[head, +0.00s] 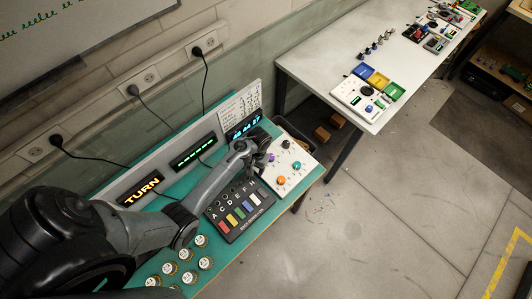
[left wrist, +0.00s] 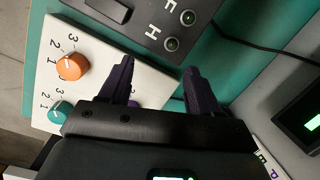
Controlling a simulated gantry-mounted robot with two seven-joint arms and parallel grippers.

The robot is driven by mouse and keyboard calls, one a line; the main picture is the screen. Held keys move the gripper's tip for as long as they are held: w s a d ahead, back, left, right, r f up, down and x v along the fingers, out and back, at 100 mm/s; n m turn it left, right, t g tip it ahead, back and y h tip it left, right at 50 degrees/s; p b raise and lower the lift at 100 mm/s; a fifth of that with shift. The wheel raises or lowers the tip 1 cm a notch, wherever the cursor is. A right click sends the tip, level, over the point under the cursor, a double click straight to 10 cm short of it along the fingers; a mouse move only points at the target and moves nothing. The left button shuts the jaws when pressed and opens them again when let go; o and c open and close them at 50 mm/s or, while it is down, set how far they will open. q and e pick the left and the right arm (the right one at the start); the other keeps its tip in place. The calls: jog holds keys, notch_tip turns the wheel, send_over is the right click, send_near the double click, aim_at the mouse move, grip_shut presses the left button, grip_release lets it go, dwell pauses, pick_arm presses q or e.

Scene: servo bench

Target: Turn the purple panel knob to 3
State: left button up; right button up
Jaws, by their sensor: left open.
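The white knob panel (head: 299,157) lies at the right end of the green bench. Its purple knob (head: 271,157) sits near the panel's left edge, close to my left gripper (head: 261,146). In the left wrist view, my left gripper (left wrist: 158,78) is open with nothing between its fingers. A small part of the purple knob (left wrist: 134,103) shows behind the base of one finger; the rest is hidden. Its pointer and setting cannot be read. My right gripper is in neither view.
An orange knob (left wrist: 72,66) and a teal knob (left wrist: 60,110) sit on the same panel, with a black knob (head: 285,144) nearby. A dark lettered box (head: 239,210) with coloured keys stands beside the panel. Black cables hang along the wall.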

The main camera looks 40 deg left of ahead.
pick_arm(q)
notch_tip(320, 180, up, 6)
jog(key=t, duration=0.2)
send_over(271, 158)
jog(key=f, duration=0.3)
jog(key=f+b, duration=0.1)
jog(key=f, duration=0.6)
jog(key=shift+w+a+f+b, duration=0.1)
jog(key=shift+w+a+b, duration=0.05)
jog(key=shift+a+b, duration=0.25)
jog(key=shift+d, duration=0.1)
jog(key=c, duration=1)
